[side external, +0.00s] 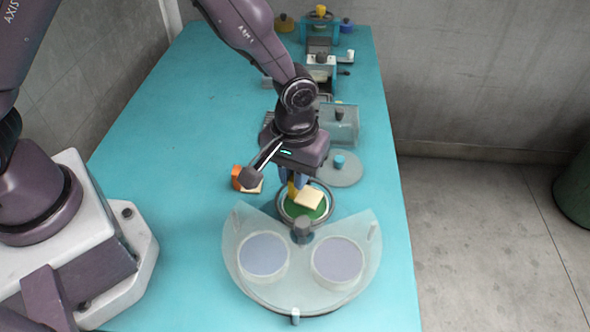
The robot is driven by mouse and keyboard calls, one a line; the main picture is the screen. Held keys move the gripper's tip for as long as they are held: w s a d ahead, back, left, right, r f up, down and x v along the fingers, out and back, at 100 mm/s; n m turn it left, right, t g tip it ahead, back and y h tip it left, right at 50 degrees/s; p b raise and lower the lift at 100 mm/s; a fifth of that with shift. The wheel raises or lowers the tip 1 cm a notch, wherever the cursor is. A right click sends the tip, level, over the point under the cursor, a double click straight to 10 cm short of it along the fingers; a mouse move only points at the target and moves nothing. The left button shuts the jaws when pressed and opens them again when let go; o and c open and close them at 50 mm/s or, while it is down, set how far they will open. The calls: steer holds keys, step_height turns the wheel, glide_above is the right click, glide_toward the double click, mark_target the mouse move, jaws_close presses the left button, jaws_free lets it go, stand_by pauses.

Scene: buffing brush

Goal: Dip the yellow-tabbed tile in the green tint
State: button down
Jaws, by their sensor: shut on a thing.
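My gripper (297,183) points down and is shut on the yellow tab of a cream tile (309,199). The tile is over the round pot of green tint (319,212), inside the outline of its pale rim. The fingers and tile hide the back of the pot.
A translucent fan-shaped cover (302,282) with a grey knob (302,229) lies over two bluish pots in front. A clear disc with a blue knob (339,162) is behind right. The teal table's left side is clear.

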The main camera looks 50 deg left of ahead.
steer(key=shift+f, duration=0.2)
steer(key=shift+f, duration=1.55)
steer(key=shift+f, duration=0.1)
steer(key=shift+r, duration=0.2)
stand_by(2.0)
steer(key=shift+r, duration=1.65)
steer(key=shift+r, duration=0.1)
stand_by(0.5)
steer(key=shift+r, duration=1.9)
